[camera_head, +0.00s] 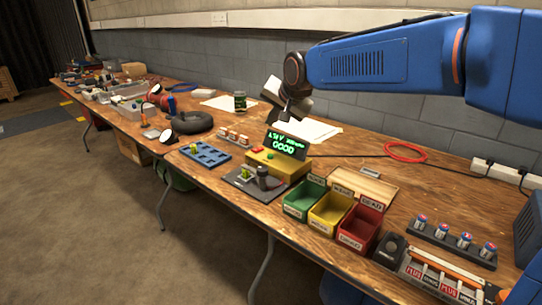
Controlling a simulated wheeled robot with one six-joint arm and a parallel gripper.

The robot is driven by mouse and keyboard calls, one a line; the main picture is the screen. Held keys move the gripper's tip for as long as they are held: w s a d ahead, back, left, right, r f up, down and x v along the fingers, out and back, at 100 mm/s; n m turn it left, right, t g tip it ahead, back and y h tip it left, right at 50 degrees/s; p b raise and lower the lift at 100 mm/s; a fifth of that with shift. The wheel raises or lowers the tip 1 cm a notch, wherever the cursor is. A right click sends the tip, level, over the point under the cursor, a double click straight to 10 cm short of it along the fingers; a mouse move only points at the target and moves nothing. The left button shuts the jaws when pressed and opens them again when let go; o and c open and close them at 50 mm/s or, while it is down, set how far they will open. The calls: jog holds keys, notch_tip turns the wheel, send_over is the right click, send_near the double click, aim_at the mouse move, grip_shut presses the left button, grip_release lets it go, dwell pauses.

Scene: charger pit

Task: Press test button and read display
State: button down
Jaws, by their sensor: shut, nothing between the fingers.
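A yellow tester box (287,167) stands on the wooden bench near the middle of the view. Its tilted dark display (287,145) is lit with green text. The lower line reads GOOD; the upper line is a voltage too small to read surely. A green button (270,155) is on the box's top at the left, with a small red part (257,149) beside it. A dark plate (247,183) in front of the box carries a dark cylinder and a small yellow-green piece. My gripper (284,118) is shut and empty, pointing down above and behind the display, apart from the button.
Green (304,202), yellow (329,214) and red (361,233) bins stand right of the tester. A blue tray (205,156) lies left. A rack of cells (455,240) and a charger (430,277) sit at the front right. A red cable loop (405,152) lies behind.

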jog(key=shift+f, duration=4.4)
jog(key=shift+f, duration=0.2)
jog(key=shift+f, duration=0.2)
jog(key=shift+f, duration=0.4)
jog(key=shift+r, duration=0.85)
jog(key=shift+r, duration=0.1)
jog(key=shift+r, duration=2.4)
